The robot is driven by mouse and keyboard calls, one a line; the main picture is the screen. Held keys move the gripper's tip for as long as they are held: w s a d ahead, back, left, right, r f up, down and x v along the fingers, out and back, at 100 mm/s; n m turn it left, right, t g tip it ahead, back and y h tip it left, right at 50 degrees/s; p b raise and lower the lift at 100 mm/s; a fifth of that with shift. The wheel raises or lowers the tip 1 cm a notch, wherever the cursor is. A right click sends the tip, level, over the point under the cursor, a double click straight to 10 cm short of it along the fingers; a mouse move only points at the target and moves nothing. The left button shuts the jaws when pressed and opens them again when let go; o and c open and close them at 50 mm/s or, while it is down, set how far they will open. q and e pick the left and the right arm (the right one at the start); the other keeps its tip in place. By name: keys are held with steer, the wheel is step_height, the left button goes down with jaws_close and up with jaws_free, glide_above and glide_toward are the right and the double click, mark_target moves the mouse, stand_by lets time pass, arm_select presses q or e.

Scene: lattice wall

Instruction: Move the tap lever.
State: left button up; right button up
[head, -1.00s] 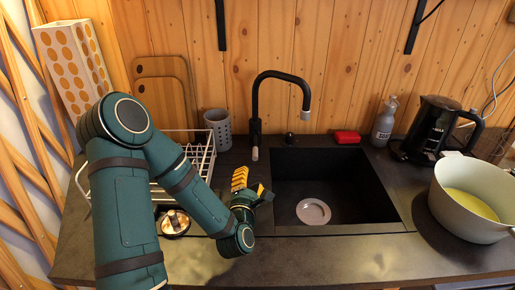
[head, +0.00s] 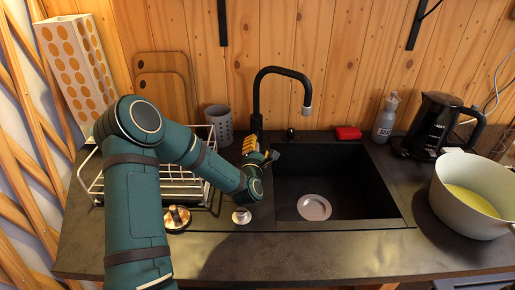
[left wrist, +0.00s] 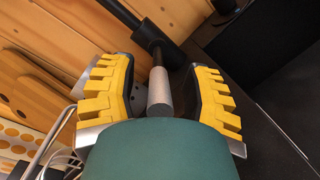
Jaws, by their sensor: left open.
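The black tap (head: 256,95) stands behind the sink, its spout arching right over the basin. My left gripper (head: 253,143) is at the tap's base, yellow fingers pointing toward the wall, and hides the lever in the head view. In the left wrist view the tap lever (left wrist: 160,92), a grey cylinder joined to the black tap body (left wrist: 149,35), lies between the open yellow fingers (left wrist: 158,68). A gap shows on both sides of the lever, so the fingers seem not to touch it. My right gripper is not in view.
The black sink (head: 350,185) with a round pale disc (head: 314,207) is right of the gripper. A wire dish rack (head: 180,188) and a grey perforated cup (head: 218,123) stand left. A red sponge (head: 348,133), soap bottle (head: 385,120), kettle (head: 437,125) and pot (head: 460,222) are right.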

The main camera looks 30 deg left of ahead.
mark_target(257, 144)
arm_select(q)
jaws_close()
steer(key=r+g+p, duration=0.1)
steer(key=p, duration=0.1)
steer(key=r+p, duration=0.1)
steer(key=r+g+h+p, duration=0.1)
steer(key=r+p, duration=0.1)
steer(key=shift+w+a+g+p, duration=0.25)
steer(key=shift+w+g+p, duration=0.05)
steer(key=shift+w, duration=0.05)
steer(key=shift+w+a+r+n+g+p, duration=0.1)
steer(key=shift+w+r+n+g+p, duration=0.15)
steer(key=shift+g+p, duration=0.3)
steer(key=shift+f+h, duration=0.1)
steer(key=shift+h, duration=0.2)
